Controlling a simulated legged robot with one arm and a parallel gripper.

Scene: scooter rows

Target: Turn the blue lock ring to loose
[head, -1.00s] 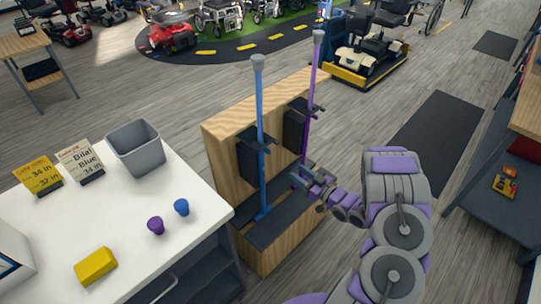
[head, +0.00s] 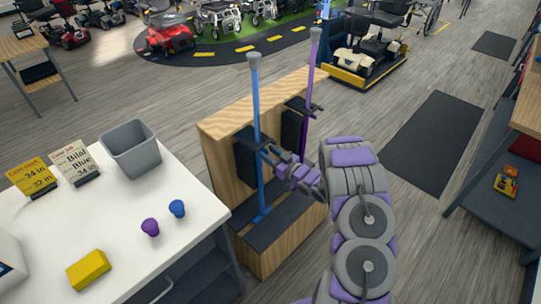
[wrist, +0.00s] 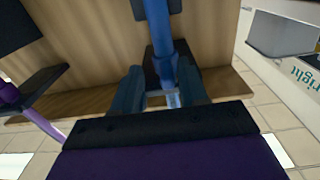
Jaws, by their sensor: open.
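A blue cane (head: 257,130) with a grey top stands upright in a wooden rack, beside a purple cane (head: 308,95) to its right. In the head view my gripper (head: 270,156) is at the blue cane's shaft, about mid-height. In the wrist view my gripper (wrist: 158,92) is open, with its two fingers on either side of the blue shaft (wrist: 160,40). A blue collar, probably the lock ring (wrist: 165,68), shows between the fingertips. I cannot tell whether the fingers touch it or which way the ring is set.
The wooden rack (head: 219,165) has dark clamps and a dark base. A white table (head: 110,235) at left holds a grey bin (head: 131,148), two signs, a blue knob (head: 177,208), a purple knob (head: 150,227) and a yellow block (head: 89,269). A shelf (head: 510,200) stands at right.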

